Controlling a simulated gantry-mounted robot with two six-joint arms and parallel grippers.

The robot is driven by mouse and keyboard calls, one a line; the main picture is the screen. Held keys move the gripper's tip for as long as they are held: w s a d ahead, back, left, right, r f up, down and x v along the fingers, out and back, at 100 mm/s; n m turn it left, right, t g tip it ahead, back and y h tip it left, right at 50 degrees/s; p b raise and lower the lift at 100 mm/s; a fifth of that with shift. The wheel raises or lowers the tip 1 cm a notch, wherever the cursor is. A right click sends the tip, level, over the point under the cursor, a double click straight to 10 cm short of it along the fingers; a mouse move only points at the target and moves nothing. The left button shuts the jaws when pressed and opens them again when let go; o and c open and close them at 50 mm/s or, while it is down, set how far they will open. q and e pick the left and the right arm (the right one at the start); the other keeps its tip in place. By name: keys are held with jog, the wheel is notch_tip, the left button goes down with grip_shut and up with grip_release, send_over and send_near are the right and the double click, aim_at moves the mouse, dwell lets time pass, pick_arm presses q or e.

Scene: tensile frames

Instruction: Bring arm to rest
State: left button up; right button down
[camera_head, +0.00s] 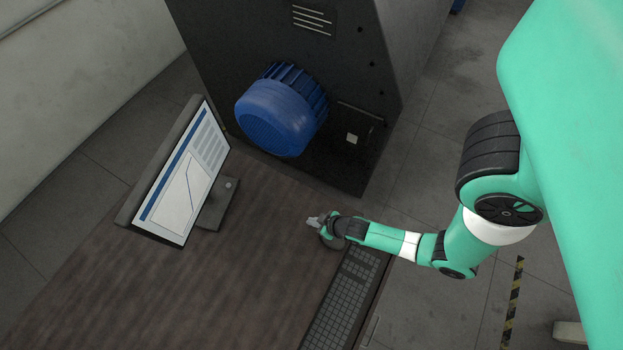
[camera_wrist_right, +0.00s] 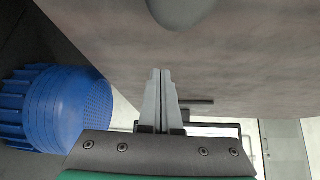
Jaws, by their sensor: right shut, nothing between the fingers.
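My right arm (camera_head: 378,236), green with white and black bands, reaches in from the right over the desk's right part in the head view. Its gripper (camera_head: 313,222) is over the dark wooden desk top, just beyond the far end of the keyboard. In the right wrist view the two grey fingers of the right gripper (camera_wrist_right: 161,75) lie together, with nothing between them. A smooth grey rounded shape (camera_wrist_right: 183,10) shows at the top edge of that view; I cannot tell what it is. My left gripper is in neither view.
A monitor (camera_head: 185,185) stands on the desk (camera_head: 200,300) at the left. A black keyboard (camera_head: 345,300) lies along the desk's right edge. A dark machine (camera_head: 350,90) with a blue motor (camera_head: 280,110) stands behind the desk. The desk's middle is clear.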

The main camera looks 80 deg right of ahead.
jog(key=v, duration=0.5)
jog(key=p+v, duration=0.1)
jog(key=v, duration=0.1)
jog(key=shift+s+a+f, duration=0.1)
jog(key=shift+s+a, duration=0.2)
jog(key=shift+s, duration=0.25)
